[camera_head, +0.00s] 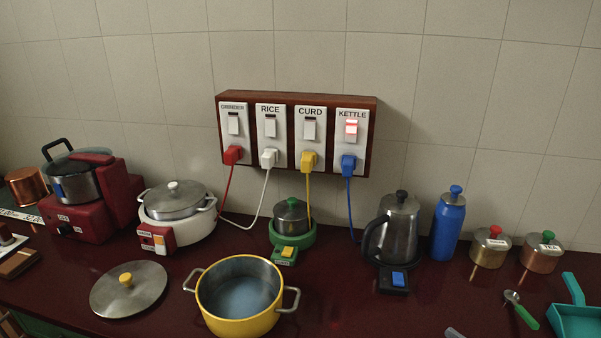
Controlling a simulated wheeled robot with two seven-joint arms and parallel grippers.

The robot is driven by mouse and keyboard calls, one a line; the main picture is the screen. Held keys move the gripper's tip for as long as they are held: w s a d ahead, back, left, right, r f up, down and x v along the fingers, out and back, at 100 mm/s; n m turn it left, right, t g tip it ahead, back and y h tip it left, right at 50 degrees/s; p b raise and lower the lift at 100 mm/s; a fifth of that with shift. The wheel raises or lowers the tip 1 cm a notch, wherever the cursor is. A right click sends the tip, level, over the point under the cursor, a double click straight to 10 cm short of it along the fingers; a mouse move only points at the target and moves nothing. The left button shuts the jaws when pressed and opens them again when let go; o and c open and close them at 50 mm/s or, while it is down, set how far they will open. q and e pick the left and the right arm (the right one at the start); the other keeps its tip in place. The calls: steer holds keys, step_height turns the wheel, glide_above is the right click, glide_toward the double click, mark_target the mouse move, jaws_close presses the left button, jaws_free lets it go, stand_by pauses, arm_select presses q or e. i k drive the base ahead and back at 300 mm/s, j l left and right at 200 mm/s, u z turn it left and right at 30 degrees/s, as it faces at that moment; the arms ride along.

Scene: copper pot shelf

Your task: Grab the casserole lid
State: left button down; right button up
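A round grey metal lid (110,291) with a yellow knob (126,280) lies flat on the dark red counter at the front left. A yellow casserole pot (239,313) with two metal side handles stands open just to the right of the lid. Its inside looks bluish grey. The lid and the pot are apart. Neither of my grippers shows in the head view.
A white rice cooker (178,229), a red grinder (97,213), a green-based curd pot (291,232) and a kettle (397,233) stand behind. A blue bottle (447,226), copper pots (489,252) and a teal dustpan (574,316) are at right. Counter right of the casserole is fairly clear.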

mark_target(129, 289)
steer(key=k, duration=0.9)
